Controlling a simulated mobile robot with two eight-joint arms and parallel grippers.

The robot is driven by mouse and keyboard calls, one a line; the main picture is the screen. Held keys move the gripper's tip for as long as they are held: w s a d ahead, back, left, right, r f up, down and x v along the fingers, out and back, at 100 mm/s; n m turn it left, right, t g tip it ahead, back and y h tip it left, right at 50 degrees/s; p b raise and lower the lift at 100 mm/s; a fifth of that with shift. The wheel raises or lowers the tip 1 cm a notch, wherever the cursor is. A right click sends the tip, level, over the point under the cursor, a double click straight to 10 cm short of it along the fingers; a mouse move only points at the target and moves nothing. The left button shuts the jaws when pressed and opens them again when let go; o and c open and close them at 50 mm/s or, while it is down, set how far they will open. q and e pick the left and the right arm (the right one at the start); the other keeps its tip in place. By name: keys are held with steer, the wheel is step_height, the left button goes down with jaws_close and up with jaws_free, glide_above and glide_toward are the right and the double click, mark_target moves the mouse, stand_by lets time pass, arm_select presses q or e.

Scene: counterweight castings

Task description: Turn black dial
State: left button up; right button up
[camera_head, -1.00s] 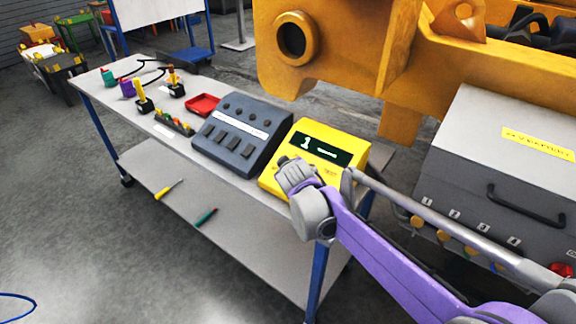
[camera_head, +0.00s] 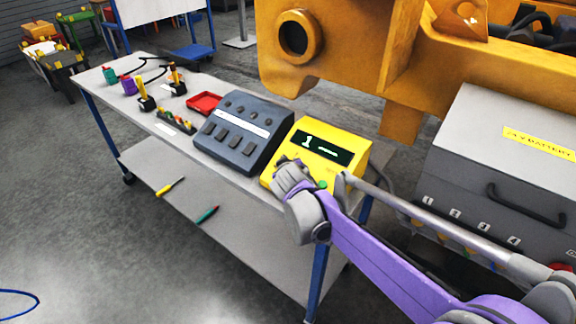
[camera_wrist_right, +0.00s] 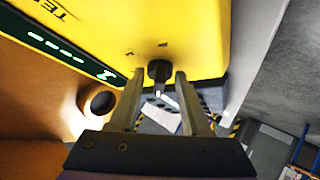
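The yellow box (camera_head: 345,150) with a lit display stands at the right end of the bench. In the right wrist view, the black dial (camera_wrist_right: 159,67) sticks out from the yellow box's face (camera_wrist_right: 195,30). My right gripper (camera_wrist_right: 158,76) is open, with one fingertip on each side of the dial. Gaps show between dial and fingers, so it does not look gripped. In the head view, my right gripper (camera_head: 290,174) is at the box's lower front and hides the dial. My left gripper is not in view.
A dark grey control box (camera_head: 243,132) stands just left of the yellow box. A red tray (camera_head: 204,103) and small joysticks are farther left on the bench (camera_head: 150,117). A large orange casting (camera_head: 345,60) is behind. A grey case (camera_head: 490,150) stands at right.

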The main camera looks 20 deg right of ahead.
steer(key=shift+r, duration=0.1)
steer(key=v, duration=1)
steer(key=shift+s+r+p, duration=0.15)
steer(key=shift+s+p, duration=0.2)
steer(key=s+f+m+g+y+p, duration=0.1)
steer(key=s+f, duration=0.3)
steer(key=s, duration=0.4)
steer(key=s+d+f+m+g+p, duration=0.1)
steer(key=s+f+g, duration=0.2)
steer(key=s, duration=0.6)
steer(key=s+d+f+m+g+y+p, duration=0.1)
steer(key=s+f, duration=0.4)
steer(key=s, duration=0.3)
steer(key=shift+s+d+f+g+y, duration=0.2)
steer(key=shift+d+g+y, duration=0.1)
steer(key=shift+g, duration=0.1)
jaws_close()
